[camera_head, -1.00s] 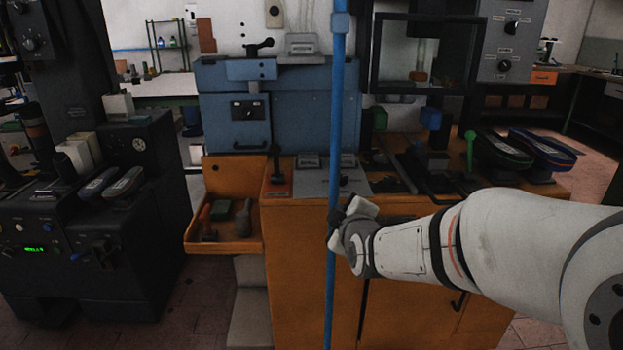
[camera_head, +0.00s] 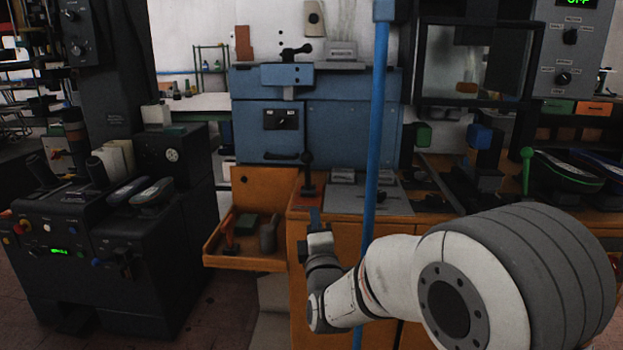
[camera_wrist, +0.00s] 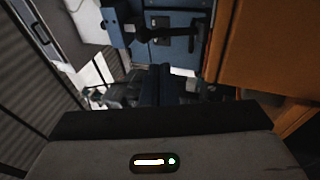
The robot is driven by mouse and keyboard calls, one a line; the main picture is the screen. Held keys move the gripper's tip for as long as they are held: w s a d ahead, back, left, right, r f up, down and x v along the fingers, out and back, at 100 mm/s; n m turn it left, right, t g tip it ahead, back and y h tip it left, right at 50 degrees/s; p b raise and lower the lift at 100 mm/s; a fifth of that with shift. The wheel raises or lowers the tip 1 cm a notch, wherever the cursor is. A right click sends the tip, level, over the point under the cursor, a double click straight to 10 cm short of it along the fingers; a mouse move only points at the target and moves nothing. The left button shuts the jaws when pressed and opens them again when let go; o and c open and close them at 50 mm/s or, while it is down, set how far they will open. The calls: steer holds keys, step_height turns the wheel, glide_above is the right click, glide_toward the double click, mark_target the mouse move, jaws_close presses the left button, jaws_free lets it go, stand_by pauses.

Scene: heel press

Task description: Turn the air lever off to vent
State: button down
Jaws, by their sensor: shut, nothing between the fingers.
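A black lever with a round knob (camera_head: 307,160) stands upright on a small red plate (camera_head: 307,200) at the left front of the orange bench top. I take it to be the air lever; its markings are too small to read. A black lever also shows at the top of the wrist view (camera_wrist: 165,35), in front of the blue cabinet. My gripper (camera_head: 315,217) is in front of and just below the red plate in the head view. Its dark fingers (camera_wrist: 160,80) are shut and empty, and appear apart from the lever.
An open orange drawer (camera_head: 240,262) with tools is to the left. The blue cabinet (camera_head: 350,115) rises behind the lever. A black machine (camera_head: 130,250) stands farther left.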

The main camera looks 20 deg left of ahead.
steer(key=p, duration=0.9)
glide_toward(308, 170)
steer(key=x, duration=0.5)
steer(key=shift+r, duration=0.25)
steer(key=shift+w+a+p, duration=0.35)
steer(key=shift+w+a, duration=0.05)
steer(key=shift+w, duration=0.3)
steer(key=shift+r, duration=0.15)
